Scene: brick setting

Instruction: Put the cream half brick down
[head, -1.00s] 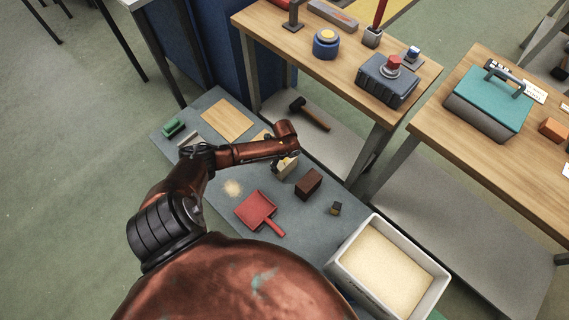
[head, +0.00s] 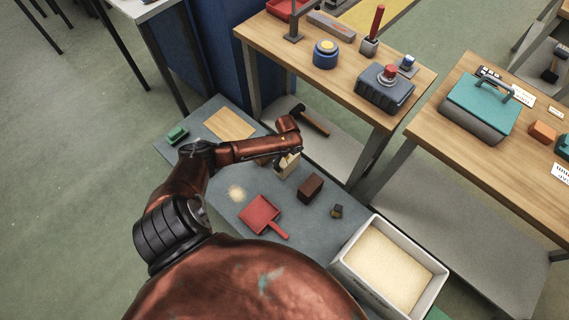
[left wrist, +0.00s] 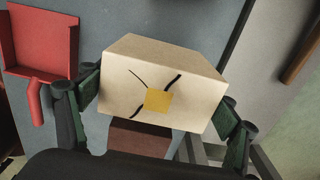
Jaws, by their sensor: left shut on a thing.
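The cream half brick (left wrist: 150,78) fills the middle of the left wrist view, with dark curved marks and a yellow square on its near face. My left gripper (left wrist: 158,100) is shut on it, one green-padded finger at each side. In the head view the cream half brick (head: 286,166) shows at the end of my left arm, over the grey low table (head: 300,215). My left gripper (head: 290,155) partly covers it there. I cannot tell whether its underside touches the table. My right gripper is not in view.
A dark brown brick (head: 310,187) stands just right of the cream one. A sand-filled bin (head: 388,270) stands at front right.

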